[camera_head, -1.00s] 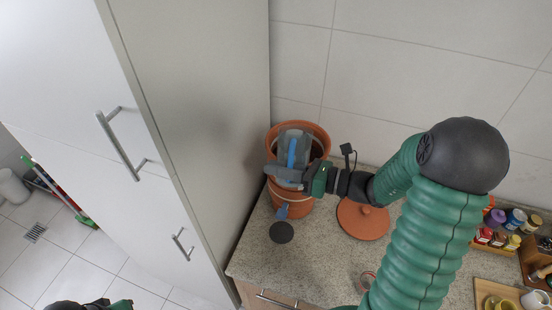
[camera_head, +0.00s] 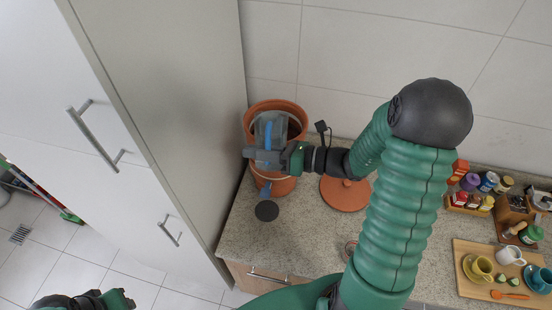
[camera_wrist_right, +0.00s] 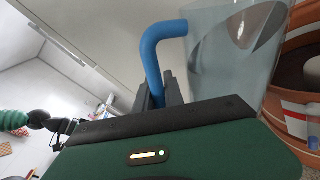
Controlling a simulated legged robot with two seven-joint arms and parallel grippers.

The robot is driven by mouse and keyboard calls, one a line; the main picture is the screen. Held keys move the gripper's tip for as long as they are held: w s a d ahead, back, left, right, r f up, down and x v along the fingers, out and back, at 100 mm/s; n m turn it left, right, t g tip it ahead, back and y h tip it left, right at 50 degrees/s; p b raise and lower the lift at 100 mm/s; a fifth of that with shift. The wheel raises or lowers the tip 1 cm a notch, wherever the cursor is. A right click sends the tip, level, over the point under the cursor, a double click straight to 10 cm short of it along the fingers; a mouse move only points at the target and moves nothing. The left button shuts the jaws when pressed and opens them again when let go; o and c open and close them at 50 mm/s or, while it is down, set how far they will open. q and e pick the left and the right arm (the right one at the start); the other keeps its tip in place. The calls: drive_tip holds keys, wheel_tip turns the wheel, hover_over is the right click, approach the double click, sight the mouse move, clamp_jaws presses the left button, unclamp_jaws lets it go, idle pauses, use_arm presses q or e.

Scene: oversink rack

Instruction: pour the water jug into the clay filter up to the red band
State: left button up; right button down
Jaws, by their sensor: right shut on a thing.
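The clay filter (camera_head: 289,106) is a terracotta pot standing on the counter beside the tall cabinet, its top open. The clear water jug (camera_head: 270,128) is at its mouth, over the near part of the opening. My right gripper (camera_head: 262,158) is shut on the jug's blue handle. In the right wrist view the blue handle (camera_wrist_right: 152,50) and the clear jug wall (camera_wrist_right: 215,60) show beside the filter's rim (camera_wrist_right: 302,18). My left gripper (camera_head: 122,300) is at the bottom left edge, partly cut off.
The terracotta lid (camera_head: 344,194) lies on the counter right of the filter. A dark round disc (camera_head: 266,211) is in front of it. The tall cabinet (camera_head: 165,100) stands close on the left. Spice jars and a wooden tray (camera_head: 470,294) with cups are at the right.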

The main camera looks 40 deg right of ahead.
drive_tip(key=shift+d, duration=0.1)
drive_tip(key=shift+r, duration=0.1)
drive_tip(key=shift+s+a+m+p, duration=0.2)
drive_tip(key=shift+m+p, duration=0.1)
drive_tip(key=shift+p, duration=0.35)
drive_tip(key=shift+w+d, duration=0.1)
drive_tip(key=shift+d, duration=0.1)
drive_tip(key=shift+a, duration=0.1)
